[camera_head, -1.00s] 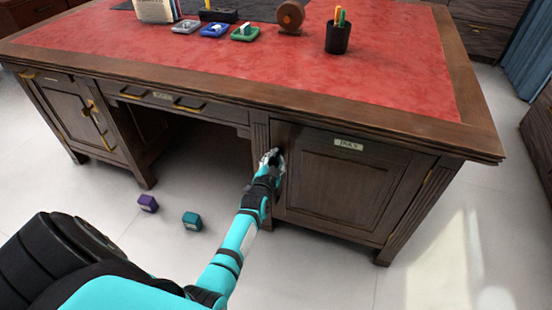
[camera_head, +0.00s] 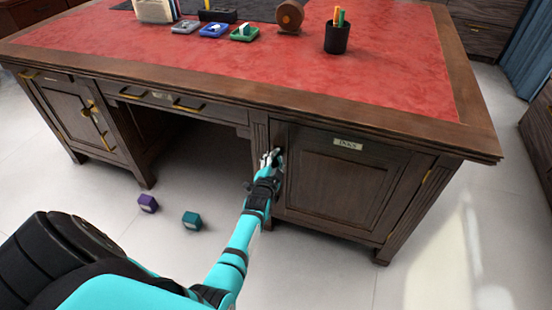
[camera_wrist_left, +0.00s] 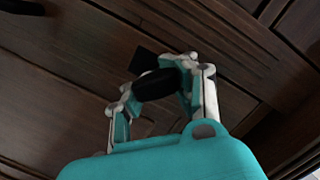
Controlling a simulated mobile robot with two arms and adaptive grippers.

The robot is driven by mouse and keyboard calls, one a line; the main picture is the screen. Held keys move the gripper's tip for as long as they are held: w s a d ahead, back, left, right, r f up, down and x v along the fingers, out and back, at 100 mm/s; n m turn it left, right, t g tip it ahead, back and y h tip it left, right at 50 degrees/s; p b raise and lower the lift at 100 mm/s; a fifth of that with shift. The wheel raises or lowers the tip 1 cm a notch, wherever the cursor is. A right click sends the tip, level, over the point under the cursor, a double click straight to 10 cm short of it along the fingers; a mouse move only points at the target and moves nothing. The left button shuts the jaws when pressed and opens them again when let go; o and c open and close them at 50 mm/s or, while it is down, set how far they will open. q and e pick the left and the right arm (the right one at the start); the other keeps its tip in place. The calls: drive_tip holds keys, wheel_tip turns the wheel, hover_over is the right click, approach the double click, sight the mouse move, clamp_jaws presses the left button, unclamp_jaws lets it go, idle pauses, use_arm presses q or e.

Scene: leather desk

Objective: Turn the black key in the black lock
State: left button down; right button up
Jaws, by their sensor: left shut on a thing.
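The black key (camera_wrist_left: 153,86) shows in the left wrist view as a dark rounded grip between the fingers of my left gripper (camera_wrist_left: 160,83). The gripper is shut on it. Just behind the key, the black lock (camera_wrist_left: 143,61) shows as a dark square plate on the brown wood. The gripper hides the key's shaft and part of the lock, so I cannot tell how far the key is in. In the head view, my left gripper (camera_head: 271,158) is at the left edge of the right cabinet door (camera_head: 340,184). My right gripper is not in view.
The desk (camera_head: 380,119) has a red leather top holding small trays and a black pen cup (camera_head: 337,38). The right door appears closed. A purple cube (camera_head: 148,203) and a teal cube (camera_head: 192,221) lie on the floor near the knee space.

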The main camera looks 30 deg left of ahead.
use_arm(q)
drive_tip(key=shift+a+r, duration=0.1)
drive_tip(key=shift+r, duration=0.05)
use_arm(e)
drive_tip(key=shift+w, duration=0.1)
use_arm(q)
drive_tip(key=shift+w+m, duration=0.1)
drive_tip(key=shift+m, duration=0.8)
drive_tip(key=shift+m+b, duration=0.35)
drive_tip(key=shift+m, duration=0.05)
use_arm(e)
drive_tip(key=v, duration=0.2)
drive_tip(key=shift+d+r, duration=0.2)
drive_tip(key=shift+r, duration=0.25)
use_arm(q)
drive_tip(key=shift+w, duration=0.1)
